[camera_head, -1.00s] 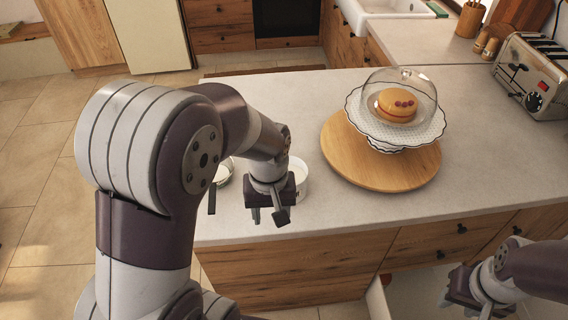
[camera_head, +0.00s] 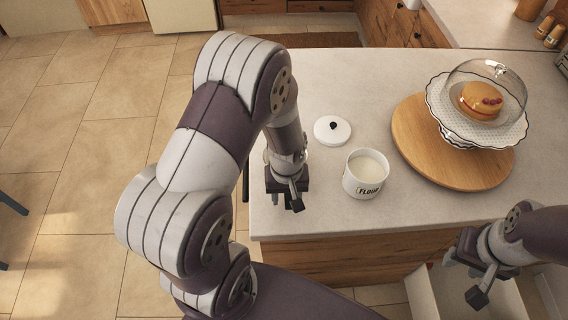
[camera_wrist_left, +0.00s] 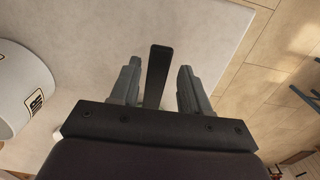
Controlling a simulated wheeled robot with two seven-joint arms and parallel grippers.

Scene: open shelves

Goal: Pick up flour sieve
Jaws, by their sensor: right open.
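The flour sieve is mostly hidden behind my left arm in the head view. Its dark upright-looking handle (camera_head: 245,181) shows at the counter's left edge. In the left wrist view a dark flat handle (camera_wrist_left: 157,75) appears between the two fingers, with a gap on each side. My left gripper (camera_head: 285,200) is over the counter's left front part, right of the handle in the head view; its fingers are apart in the left wrist view (camera_wrist_left: 156,85). My right gripper (camera_head: 463,278) is open and empty, in front of the counter at lower right.
A white flour jar (camera_head: 364,184) stands right of my left gripper, also in the left wrist view (camera_wrist_left: 18,98). Its lid (camera_head: 333,130) lies behind it. A round wooden board (camera_head: 418,135) bears a cake stand (camera_head: 515,138) with a glass dome. An open white drawer (camera_head: 424,298) is below my right gripper.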

